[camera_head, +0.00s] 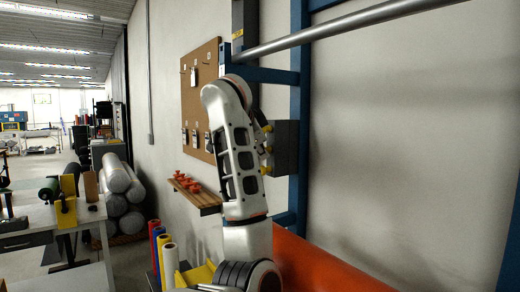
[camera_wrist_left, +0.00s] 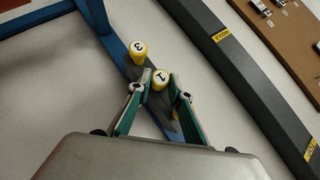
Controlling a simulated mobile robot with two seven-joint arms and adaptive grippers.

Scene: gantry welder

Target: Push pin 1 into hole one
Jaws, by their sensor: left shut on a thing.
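Pin 1 (camera_wrist_left: 161,77), with a yellow body and a white top marked 1, is between the fingertips of my left gripper (camera_wrist_left: 157,86). The gripper is shut on it. Pin 3 (camera_wrist_left: 138,47), also yellow with a white top, stands just beyond pin 1, free of the fingers. Another yellow piece (camera_wrist_left: 181,98) shows partly behind the right finger. In the head view, yellow pins (camera_head: 267,128) show beside a dark grey box (camera_head: 287,148), partly behind my arm. Hole one and pin 1's depth cannot be made out.
A blue post (camera_head: 299,90) and a grey pipe (camera_head: 350,23) stand close to the arm. A pegboard (camera_head: 198,85) and a shelf with orange pieces (camera_head: 197,194) are on the wall at left. A dark bar with yellow labels (camera_wrist_left: 245,70) runs right of the gripper.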

